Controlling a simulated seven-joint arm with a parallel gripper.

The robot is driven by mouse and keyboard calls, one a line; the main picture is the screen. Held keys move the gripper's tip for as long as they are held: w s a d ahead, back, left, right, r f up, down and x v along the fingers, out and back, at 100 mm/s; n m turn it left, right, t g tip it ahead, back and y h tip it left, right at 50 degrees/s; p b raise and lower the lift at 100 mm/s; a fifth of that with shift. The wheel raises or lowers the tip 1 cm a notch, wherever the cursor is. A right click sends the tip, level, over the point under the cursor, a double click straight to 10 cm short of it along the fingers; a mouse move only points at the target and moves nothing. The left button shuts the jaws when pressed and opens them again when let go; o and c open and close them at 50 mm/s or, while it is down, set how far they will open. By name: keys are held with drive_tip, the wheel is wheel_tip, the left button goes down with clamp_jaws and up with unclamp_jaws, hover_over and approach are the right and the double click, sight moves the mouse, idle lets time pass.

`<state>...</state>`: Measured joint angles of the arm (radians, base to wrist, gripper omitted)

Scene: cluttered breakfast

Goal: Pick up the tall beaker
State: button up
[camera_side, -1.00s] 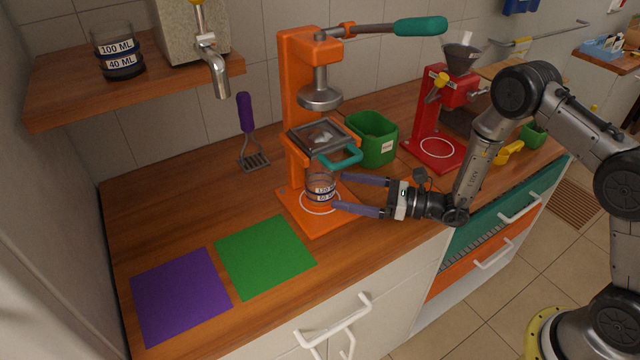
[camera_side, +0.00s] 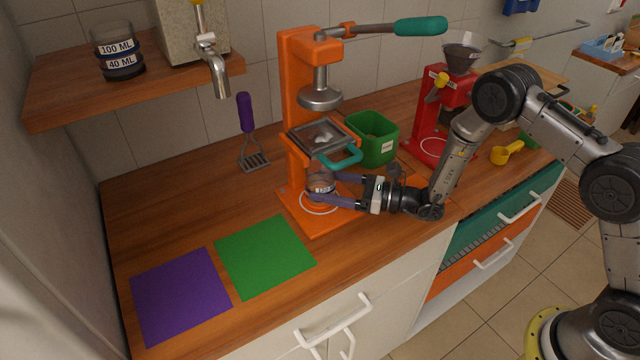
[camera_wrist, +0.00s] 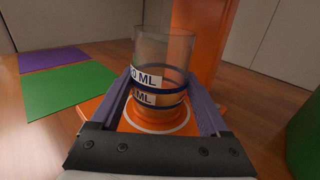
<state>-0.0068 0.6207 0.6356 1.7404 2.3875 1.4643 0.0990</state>
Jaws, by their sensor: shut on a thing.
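A clear beaker (camera_side: 320,182) with dark blue bands and white ML labels stands upright on the orange base of the press, on its white ring. In the wrist view the beaker (camera_wrist: 163,48) is between my two purple fingers, which touch its sides around the banded lower part. My gripper (camera_side: 323,188) is shut on it from the right. Whether the beaker holds anything is unclear. Another beaker (camera_side: 119,50), labelled 100 ML and 40 ML, stands on the wooden shelf at upper left.
The orange press (camera_side: 297,85) rises behind the held beaker, with its filter tray (camera_side: 320,133) and teal handle just above it. A green bin (camera_side: 371,140) and a red grinder (camera_side: 428,118) stand to the right. Green (camera_side: 265,256) and purple (camera_side: 181,295) mats lie at left on clear counter.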

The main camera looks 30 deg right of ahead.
sight(327, 171)
drive_tip(key=c, duration=0.3)
drive_tip(key=shift+r, duration=0.15)
drive_tip(key=shift+r, duration=0.55)
wheel_tip(327, 171, up, 3)
drive_tip(key=shift+f, duration=0.2)
drive_tip(key=v, duration=1.8)
drive_tip(key=shift+d+f, duration=0.1)
drive_tip(key=shift+f, duration=0.1)
